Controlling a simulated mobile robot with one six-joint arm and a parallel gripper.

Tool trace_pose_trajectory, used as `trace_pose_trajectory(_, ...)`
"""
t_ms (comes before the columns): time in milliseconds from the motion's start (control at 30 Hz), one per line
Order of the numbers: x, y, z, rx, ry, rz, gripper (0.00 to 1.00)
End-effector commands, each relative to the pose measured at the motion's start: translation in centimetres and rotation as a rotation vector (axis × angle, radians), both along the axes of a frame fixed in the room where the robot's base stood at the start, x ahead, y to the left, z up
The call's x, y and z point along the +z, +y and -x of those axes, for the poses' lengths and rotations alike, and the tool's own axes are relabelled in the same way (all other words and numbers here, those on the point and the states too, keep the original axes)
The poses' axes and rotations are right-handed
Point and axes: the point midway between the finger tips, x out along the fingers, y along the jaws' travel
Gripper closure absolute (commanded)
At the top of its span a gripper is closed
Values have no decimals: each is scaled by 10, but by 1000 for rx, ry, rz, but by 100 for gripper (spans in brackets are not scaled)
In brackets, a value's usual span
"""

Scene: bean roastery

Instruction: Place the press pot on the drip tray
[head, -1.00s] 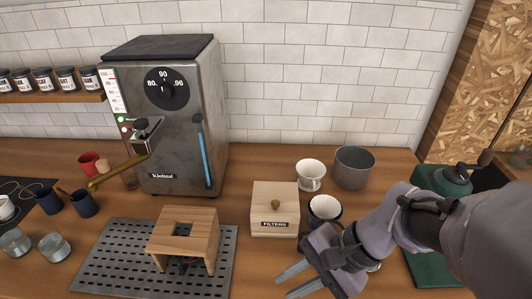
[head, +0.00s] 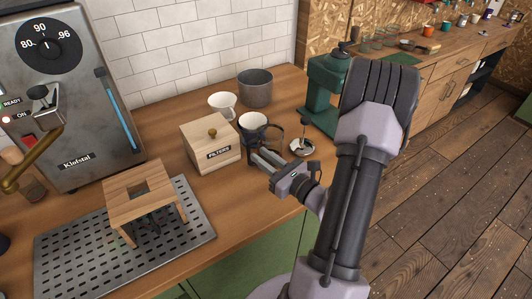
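A pale round piece with an upright rod and dark knob (head: 302,147), which looks like the press pot's lid and plunger, is on the counter right of my gripper. I cannot make out the pot's body clearly. The drip tray (head: 85,262) is a perforated metal plate at the lower left, with a wooden stand (head: 150,187) on it. My gripper (head: 257,159) is open, its two fingers apart and pointing left with nothing visible between them. It is in front of a dark dripper with a white filter (head: 254,122) and left of the plunger piece.
A wooden filter box (head: 212,157) stands between the tray and my gripper. A white cup (head: 222,101) and grey pot (head: 256,84) are behind. A green grinder (head: 324,92) stands at the counter's right end. The boiler machine (head: 75,150) is behind the tray.

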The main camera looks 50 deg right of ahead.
Motion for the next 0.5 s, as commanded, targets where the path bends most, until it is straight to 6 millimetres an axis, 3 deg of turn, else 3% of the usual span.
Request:
trace_pose_trajectory(133,-3,1,-15,4,-1,2,79)
trace_pose_trajectory(300,-8,2,-49,6,-1,3,79)
trace_pose_trajectory(500,-6,0,-60,1,0,0,79)
